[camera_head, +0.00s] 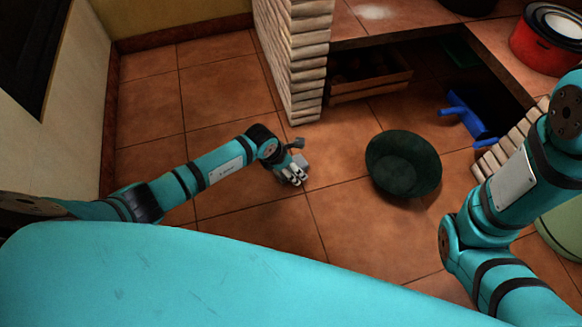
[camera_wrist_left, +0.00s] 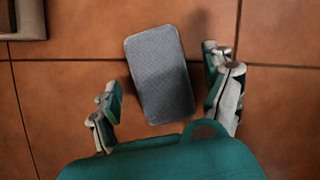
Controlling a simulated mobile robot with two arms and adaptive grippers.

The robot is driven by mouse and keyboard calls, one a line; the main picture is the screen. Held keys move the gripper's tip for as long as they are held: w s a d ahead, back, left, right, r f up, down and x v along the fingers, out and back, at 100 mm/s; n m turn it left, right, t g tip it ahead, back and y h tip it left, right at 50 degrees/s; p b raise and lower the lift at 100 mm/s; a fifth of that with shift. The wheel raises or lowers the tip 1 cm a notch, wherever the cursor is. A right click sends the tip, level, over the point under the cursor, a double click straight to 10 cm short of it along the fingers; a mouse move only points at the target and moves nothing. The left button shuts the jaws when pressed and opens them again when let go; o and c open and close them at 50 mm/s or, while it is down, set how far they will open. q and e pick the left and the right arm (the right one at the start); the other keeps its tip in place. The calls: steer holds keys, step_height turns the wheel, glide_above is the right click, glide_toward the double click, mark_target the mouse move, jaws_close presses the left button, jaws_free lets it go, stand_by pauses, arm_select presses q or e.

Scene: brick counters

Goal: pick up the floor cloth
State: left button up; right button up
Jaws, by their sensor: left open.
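The floor cloth (camera_wrist_left: 160,75) is a grey, textured, rounded rectangle on the tiled floor. In the left wrist view it lies between the two spread fingers of my left gripper (camera_wrist_left: 168,92), and its far end reaches beyond them. The fingers appear apart from its sides. In the head view my left gripper (camera_head: 294,172) is low over the floor, left of the green basin. A small grey part of the cloth (camera_head: 302,160) shows beside the fingers there; the rest is hidden. My right arm is at the right, but its gripper is out of view.
A dark green basin (camera_head: 403,165) stands on the floor to the right. A wooden crate (camera_head: 370,84) sits under the brick counter. A stone-clad pillar (camera_head: 300,60) is just beyond my left gripper. A blue object (camera_head: 466,119) lies farther right. Floor at left is clear.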

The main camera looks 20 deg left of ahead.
arm_select(q)
steer(key=shift+f, duration=0.15)
steer(key=c, duration=1.2)
